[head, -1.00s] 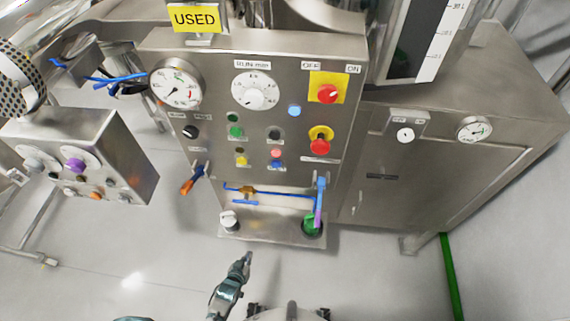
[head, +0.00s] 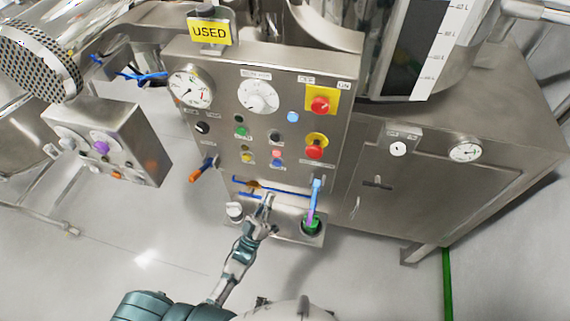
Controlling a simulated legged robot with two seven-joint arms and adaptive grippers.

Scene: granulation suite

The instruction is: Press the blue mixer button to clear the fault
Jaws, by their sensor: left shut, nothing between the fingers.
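The mixer's steel control panel (head: 215,130) stands upright ahead of me. A light blue round button or lamp (head: 292,117) is at its upper middle, left of the red knob on yellow. A small darker blue button (head: 277,162) sits lower, just under a pink one (head: 277,154). I cannot tell from the picture which one is the mixer button. My left gripper (head: 268,201) is shut and empty, pointing up at the panel's lower part, below both blue buttons. It appears apart from them. My right gripper is not in view.
A red knob (head: 320,105) and a red mushroom button (head: 314,153) are on the right of the panel. Blue-handled pipework (head: 316,190) and an orange-handled lever (head: 200,171) stick out low. A separate control box (head: 140,140) stands at left. The floor in front is clear.

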